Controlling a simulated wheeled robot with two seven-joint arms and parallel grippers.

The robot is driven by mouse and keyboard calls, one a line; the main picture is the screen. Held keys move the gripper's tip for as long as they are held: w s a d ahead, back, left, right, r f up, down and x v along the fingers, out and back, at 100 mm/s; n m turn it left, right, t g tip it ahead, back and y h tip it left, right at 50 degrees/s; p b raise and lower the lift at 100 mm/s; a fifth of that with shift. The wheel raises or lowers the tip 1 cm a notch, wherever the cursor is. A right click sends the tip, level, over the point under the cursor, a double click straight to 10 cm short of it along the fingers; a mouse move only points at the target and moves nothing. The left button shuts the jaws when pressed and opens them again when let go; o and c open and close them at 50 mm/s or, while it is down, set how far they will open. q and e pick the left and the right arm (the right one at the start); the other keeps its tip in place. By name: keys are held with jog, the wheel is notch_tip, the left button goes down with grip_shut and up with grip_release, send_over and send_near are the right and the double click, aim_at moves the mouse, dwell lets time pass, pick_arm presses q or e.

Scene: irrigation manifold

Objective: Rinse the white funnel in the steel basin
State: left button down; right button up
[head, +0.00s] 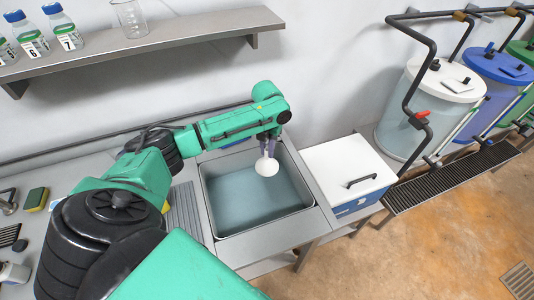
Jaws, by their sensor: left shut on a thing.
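The white funnel (267,167) is in the grip of my left gripper (267,152). The gripper is shut on it and points down. The funnel hangs over the back right part of the steel basin (314,222). The basin holds bluish water, and I cannot tell whether the funnel touches the water. My arm comes in from the left across the counter and hides the counter behind the basin's left side. My right gripper is not in view.
A white box with a black handle (345,172) stands right of the basin. A wall shelf (150,45) with bottles and a beaker is above at the left. Large tanks with pipes (425,110) stand at the right. A sponge (36,199) lies at the far left.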

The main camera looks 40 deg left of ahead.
pick_arm(q)
notch_tip(320, 180, up, 6)
dwell(0.5)
jog(key=n, duration=0.5)
jog(key=shift+f+n, duration=0.2)
jog(key=shift+n, duration=0.2)
jog(key=n, duration=0.3)
jog(key=shift+n, duration=0.3)
jog(key=n, duration=0.5)
jog(key=shift+f+n, duration=0.2)
jog(key=shift+n, duration=0.1)
jog(key=n, duration=0.3)
